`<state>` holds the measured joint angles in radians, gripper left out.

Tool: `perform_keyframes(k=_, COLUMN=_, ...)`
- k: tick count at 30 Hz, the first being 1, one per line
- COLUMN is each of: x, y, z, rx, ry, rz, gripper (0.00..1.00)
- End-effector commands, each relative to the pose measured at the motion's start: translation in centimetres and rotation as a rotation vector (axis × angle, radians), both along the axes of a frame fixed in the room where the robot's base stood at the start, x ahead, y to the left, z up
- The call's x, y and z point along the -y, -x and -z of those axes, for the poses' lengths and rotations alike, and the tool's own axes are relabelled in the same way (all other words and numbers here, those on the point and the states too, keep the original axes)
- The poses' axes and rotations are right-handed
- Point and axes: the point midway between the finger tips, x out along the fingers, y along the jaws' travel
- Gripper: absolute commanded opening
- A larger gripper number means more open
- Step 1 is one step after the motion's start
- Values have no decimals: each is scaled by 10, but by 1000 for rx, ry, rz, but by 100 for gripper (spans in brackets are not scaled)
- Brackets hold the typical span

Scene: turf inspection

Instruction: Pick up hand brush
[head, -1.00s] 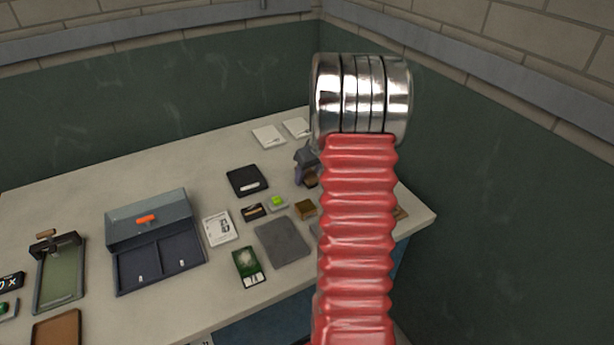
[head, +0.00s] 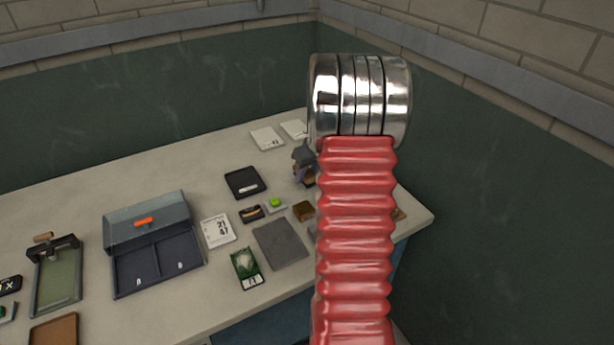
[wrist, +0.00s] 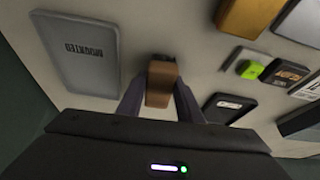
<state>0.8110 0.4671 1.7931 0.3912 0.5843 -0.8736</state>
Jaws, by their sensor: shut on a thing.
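The hand brush (wrist: 162,84) shows as a small brown wooden piece in the middle of the wrist view. My gripper (wrist: 159,92) is shut on it, with one grey-purple finger on each side. In the head view my gripper (head: 302,162) is low over the right part of the bench, partly hidden behind my red arm. A brown bit of the brush (head: 309,181) shows just below it there. Bristles cannot be made out, and I cannot tell whether the brush is clear of the bench top.
The pale bench (head: 80,205) also holds a black box (head: 244,182), a green-topped item (head: 275,204), a brown block (head: 303,211), a grey mat (head: 280,243) and an open toolbox (head: 150,208). A grey plate (wrist: 77,55) lies left in the wrist view. Walls stand behind and right.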

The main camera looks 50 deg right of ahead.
Motion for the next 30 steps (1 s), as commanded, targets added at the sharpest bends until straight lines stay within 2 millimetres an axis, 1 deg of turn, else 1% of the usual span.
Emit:
perform_keyframes(k=1, x=1, y=-1, z=-8, rx=3, ry=4, rz=-1, gripper=9)
perform_keyframes(k=5, x=1, y=-1, z=-29, rx=3, ry=4, rz=-1, gripper=9)
perform_keyframes(k=9, x=1, y=-1, z=-55, rx=3, ry=4, rz=-1, gripper=9)
perform_keyframes(k=12, x=1, y=-1, z=-71, rx=3, ry=5, rz=-2, gripper=9)
perform_keyframes(k=15, x=1, y=0, z=-81, rx=1, ry=3, rz=-1, gripper=9)
perform_keyframes(k=20, x=0, y=0, z=-89, rx=0, ry=3, rz=-1, gripper=9)
perform_keyframes(k=30, x=0, y=0, z=-89, rx=1, ry=2, rz=-1, gripper=9)
